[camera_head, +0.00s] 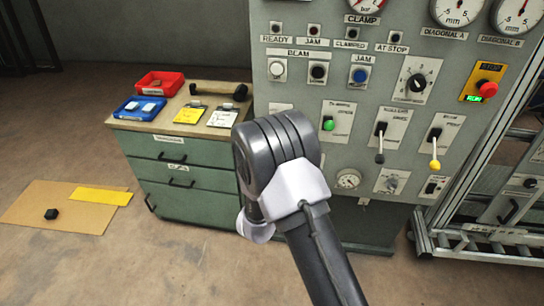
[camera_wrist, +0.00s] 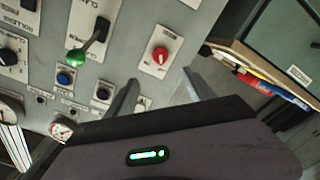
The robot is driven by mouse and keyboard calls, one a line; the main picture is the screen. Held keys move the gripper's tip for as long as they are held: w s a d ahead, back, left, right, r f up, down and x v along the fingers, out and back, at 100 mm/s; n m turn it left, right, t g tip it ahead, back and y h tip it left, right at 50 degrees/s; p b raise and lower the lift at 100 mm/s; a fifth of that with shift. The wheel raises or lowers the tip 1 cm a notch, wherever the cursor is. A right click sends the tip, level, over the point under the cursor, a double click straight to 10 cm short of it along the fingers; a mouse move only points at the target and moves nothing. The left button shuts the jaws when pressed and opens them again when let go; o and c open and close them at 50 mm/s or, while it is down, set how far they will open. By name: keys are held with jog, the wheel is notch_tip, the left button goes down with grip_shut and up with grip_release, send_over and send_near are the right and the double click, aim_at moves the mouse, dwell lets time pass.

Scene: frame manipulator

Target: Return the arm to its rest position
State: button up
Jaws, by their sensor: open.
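My arm (camera_head: 275,150) rises from the bottom of the head view, bent at a dark grey joint with a white link. It stands in front of the grey control panel (camera_head: 345,98). My gripper is hidden behind the arm in the head view. In the wrist view my gripper (camera_wrist: 160,77) shows two grey fingers apart, with nothing between them. The fingers point toward the panel face (camera_wrist: 135,55), near a red knob (camera_wrist: 160,55). I cannot tell the exact gap to the panel.
A green drawer cabinet (camera_head: 165,150) stands left of the panel, with a red bin (camera_head: 160,83), a blue bin (camera_head: 139,108) and clipboards on top. Cardboard (camera_head: 60,215) lies on the floor. A metal frame (camera_head: 480,245) stands at right. The left floor is mostly clear.

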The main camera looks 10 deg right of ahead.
notch_tip(320, 180, up, 11)
jog(key=s+d+m+g+y, duration=0.1)
jog(key=s+m+g+y, duration=0.15)
jog(key=m, duration=0.25)
jog(key=s+r+m+g+y, duration=0.2)
jog(key=s+r+g+y, duration=0.3)
jog(key=s, duration=0.6)
jog(key=s+m+g, duration=0.2)
jog(key=s+g, duration=0.1)
jog(key=s, duration=2.1)
jog(key=shift+r, duration=0.4)
